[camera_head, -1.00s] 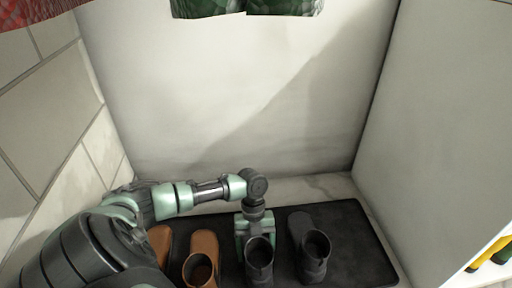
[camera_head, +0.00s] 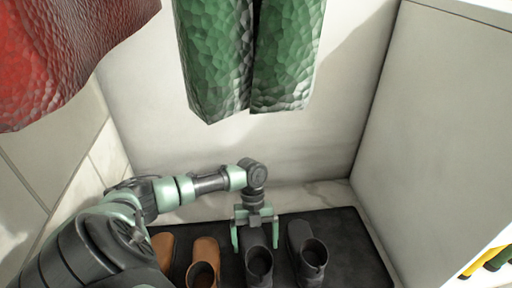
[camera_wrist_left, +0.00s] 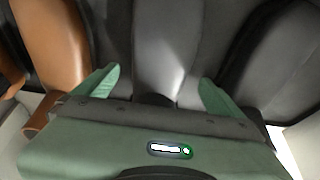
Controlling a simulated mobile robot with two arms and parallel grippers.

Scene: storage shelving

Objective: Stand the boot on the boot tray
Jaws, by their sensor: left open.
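The dark boot tray (camera_head: 345,245) lies on the floor of the alcove. A black boot (camera_head: 259,266) stands upright on it, its opening facing up; its shaft also shows in the wrist view (camera_wrist_left: 160,45). A second black boot (camera_head: 311,262) stands upright to its right. My left gripper (camera_head: 255,238) is open, its two green fingers on either side of the first black boot. In the wrist view the fingers (camera_wrist_left: 160,78) are spread with that boot between them; I cannot tell whether they touch it. My right gripper is not in view.
Two brown boots (camera_head: 204,268) (camera_head: 162,248) stand on the tray to the left. A green garment (camera_head: 245,60) and a red one (camera_head: 60,50) hang above. Walls close in the left, back and right (camera_head: 435,120). Yellow and green items (camera_head: 490,260) sit at the lower right.

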